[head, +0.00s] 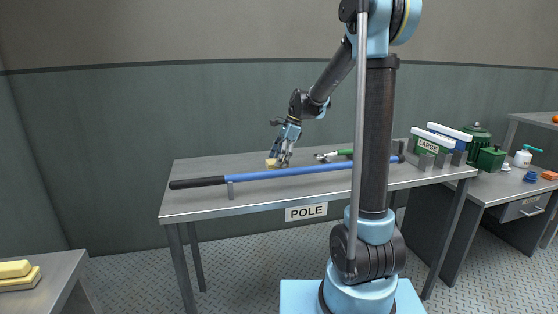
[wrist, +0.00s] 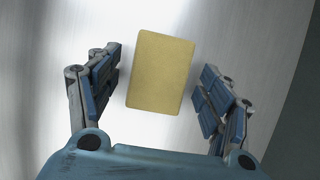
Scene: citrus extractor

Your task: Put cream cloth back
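A cream, flat rectangular cloth (wrist: 160,72) lies between the two fingers of my gripper (wrist: 158,92) in the wrist view, with gaps on both sides. My gripper is open and not touching it. In the head view, my gripper (head: 281,158) is low over the back table, and the small cream cloth (head: 271,163) shows beside its fingertips, partly hidden.
A blue pole (head: 300,172) with a black grip rests on supports along the table's front, above a "POLE" label (head: 306,212). Yellow folded pieces (head: 18,275) lie on the left table. Green containers (head: 478,138) stand right.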

